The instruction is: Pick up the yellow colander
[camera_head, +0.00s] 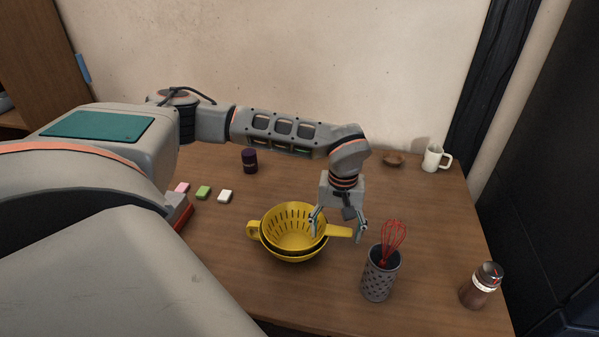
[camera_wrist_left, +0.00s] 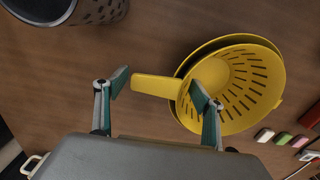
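The yellow colander (camera_head: 290,228) sits on the wooden table, nested in a second yellow bowl-like piece (camera_head: 294,258) below it. Its flat handle (camera_head: 340,231) points right, toward my left gripper. My left gripper (camera_head: 338,232) is open, with one finger on each side of the handle as seen from the head. In the left wrist view the colander (camera_wrist_left: 240,85) shows slotted holes, and its handle (camera_wrist_left: 152,86) lies between and beyond the fingertips of the open gripper (camera_wrist_left: 160,88). I cannot tell whether the fingers touch it. My right gripper is not in view.
A perforated metal holder (camera_head: 380,275) with a red whisk (camera_head: 393,241) stands close right of the gripper. A shaker (camera_head: 481,286) is at the front right, a white mug (camera_head: 435,158) at the back right. Small coloured blocks (camera_head: 203,192) and a dark jar (camera_head: 249,161) lie left and behind.

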